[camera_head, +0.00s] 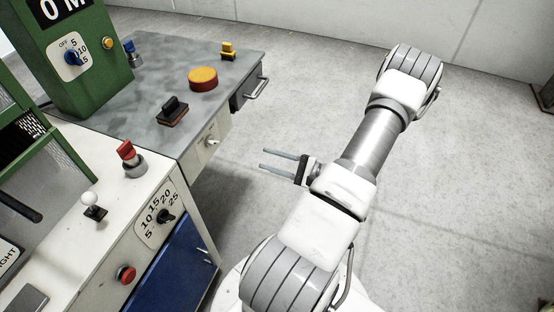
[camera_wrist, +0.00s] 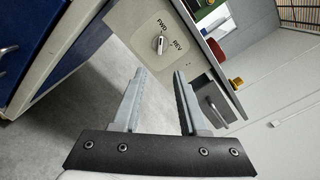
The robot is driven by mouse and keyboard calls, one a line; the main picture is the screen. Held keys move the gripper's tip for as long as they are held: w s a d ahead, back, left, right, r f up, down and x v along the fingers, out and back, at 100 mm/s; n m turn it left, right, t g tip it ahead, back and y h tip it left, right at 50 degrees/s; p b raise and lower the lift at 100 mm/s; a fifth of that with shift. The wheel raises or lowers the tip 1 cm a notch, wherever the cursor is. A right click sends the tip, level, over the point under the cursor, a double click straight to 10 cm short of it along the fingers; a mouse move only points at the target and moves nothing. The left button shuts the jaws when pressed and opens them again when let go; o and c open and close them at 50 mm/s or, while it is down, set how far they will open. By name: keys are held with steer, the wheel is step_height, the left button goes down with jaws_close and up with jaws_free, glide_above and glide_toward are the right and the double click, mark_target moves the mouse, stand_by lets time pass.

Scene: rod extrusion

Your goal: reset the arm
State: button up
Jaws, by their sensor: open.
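My gripper (camera_head: 279,161) is open and empty in the head view. It hangs over the bare floor to the right of the grey table, with its two fingers pointing left toward the table's side. My arm is folded on the right, clear of the furniture. In the wrist view, the two fingers of my gripper (camera_wrist: 160,100) are spread apart with nothing between them. Beyond them is a panel with a FWD/REV knob (camera_wrist: 160,43), apart from the fingertips.
The grey table (camera_head: 150,65) carries a red and yellow button (camera_head: 203,78), a black rocker switch (camera_head: 172,111) and a yellow switch (camera_head: 228,50). A drawer handle (camera_head: 257,89) sticks out at its right. The white control console (camera_head: 75,248) stands front left. Floor (camera_head: 470,170) at right is clear.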

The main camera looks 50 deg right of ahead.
steer(key=shift+v, duration=0.95)
